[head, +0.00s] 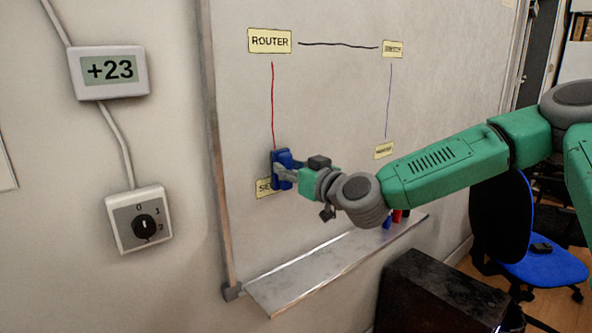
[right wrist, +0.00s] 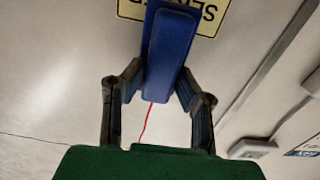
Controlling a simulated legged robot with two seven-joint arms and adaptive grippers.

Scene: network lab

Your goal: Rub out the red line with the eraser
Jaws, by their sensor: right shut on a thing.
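A red line (head: 272,104) runs down the whiteboard (head: 330,90) from the ROUTER label (head: 269,41) to the blue eraser (head: 279,168). My right gripper (head: 287,174) is shut on the eraser and holds it at the board, just above and partly over the SERVER label (head: 266,188). In the right wrist view the eraser (right wrist: 170,55) sits between the two fingers, with a short piece of the red line (right wrist: 146,122) beside its end. Whether the eraser touches the board is hard to tell. My left gripper is not in view.
A black line (head: 338,44) joins ROUTER to another label (head: 393,49), and a thin bluish line (head: 389,100) drops to a lower label (head: 384,151). Markers (head: 397,216) stand on the tray (head: 310,272). A black cabinet (head: 440,290) and blue chair (head: 545,262) are at right.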

